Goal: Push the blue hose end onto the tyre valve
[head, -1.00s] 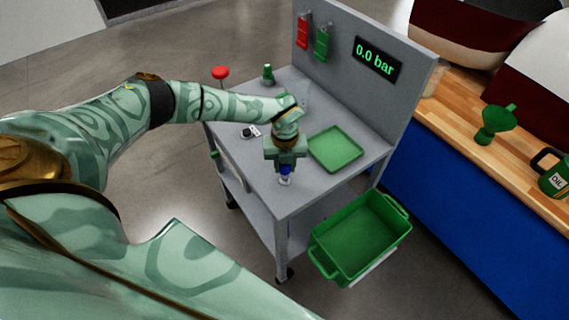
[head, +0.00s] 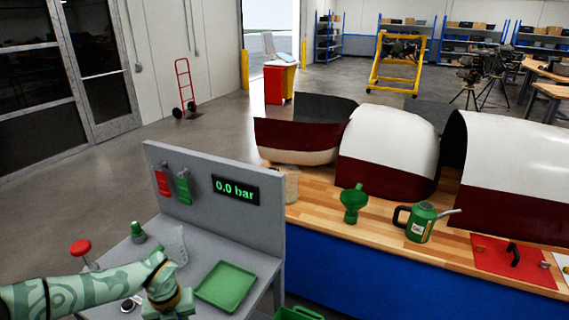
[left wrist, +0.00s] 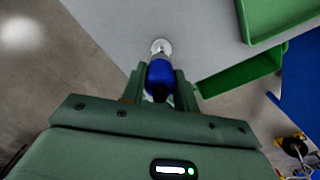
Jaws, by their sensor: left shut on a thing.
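The blue hose end (left wrist: 159,75) sits between the fingers of my left gripper (left wrist: 160,85) in the left wrist view, and the gripper is shut on it. A pale round piece (left wrist: 160,46) shows just beyond its tip at the grey cart's edge; I cannot tell whether the two touch or whether it is the tyre valve. In the head view my left gripper (head: 168,305) is over the cart top at the bottom edge, its fingers cut off. My right gripper is in neither view.
The grey cart's back panel (head: 215,190) carries a display reading 0.0 bar (head: 236,189) and red and green hanging items. A green tray (head: 226,287) lies right of my gripper. A wooden workbench (head: 320,200) with a green funnel (head: 353,203) and oil can (head: 421,222) stands behind.

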